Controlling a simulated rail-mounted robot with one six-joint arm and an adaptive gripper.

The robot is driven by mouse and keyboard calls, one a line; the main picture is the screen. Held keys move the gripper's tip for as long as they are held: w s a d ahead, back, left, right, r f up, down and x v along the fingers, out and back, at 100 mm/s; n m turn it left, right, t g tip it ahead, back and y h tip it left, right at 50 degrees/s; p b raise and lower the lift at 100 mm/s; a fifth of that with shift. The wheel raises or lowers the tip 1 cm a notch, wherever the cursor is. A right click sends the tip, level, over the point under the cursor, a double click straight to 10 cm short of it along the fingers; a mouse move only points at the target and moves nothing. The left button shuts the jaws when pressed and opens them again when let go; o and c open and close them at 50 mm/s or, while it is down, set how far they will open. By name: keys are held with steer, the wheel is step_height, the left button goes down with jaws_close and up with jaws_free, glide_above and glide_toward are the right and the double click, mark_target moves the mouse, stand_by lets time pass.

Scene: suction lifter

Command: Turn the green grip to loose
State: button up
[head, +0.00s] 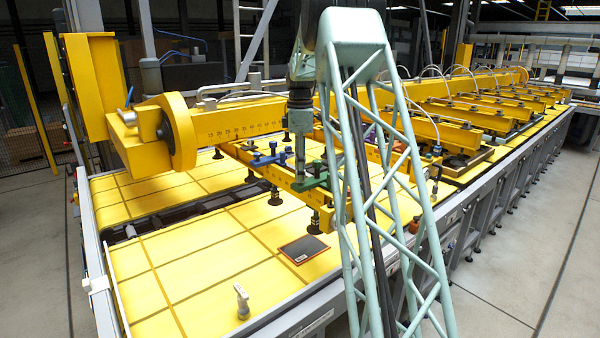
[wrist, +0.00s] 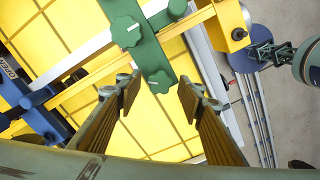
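The green grip (wrist: 139,52) shows in the wrist view as a green bar with a large lobed knob (wrist: 125,32) bearing a white line, and a smaller lobed knob (wrist: 160,81) near its lower end. My gripper (wrist: 160,92) is open, its ribbed fingers left and right of the smaller knob, apart from it as far as I can tell. In the head view the green grip (head: 313,176) sits on the yellow lifter beam, and my gripper (head: 301,172) hangs down over it. The fingertips are hard to make out there.
A blue grip (head: 270,157) sits left along the same beam. It also shows in the wrist view (wrist: 42,110). Suction cups (head: 275,198) hang below the beam over yellow sheets.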

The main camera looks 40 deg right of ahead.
steer(key=shift+r, duration=0.1)
step_height(320, 180, up, 12)
stand_by(0.9)
steer(key=shift+a, duration=0.15)
stand_by(0.5)
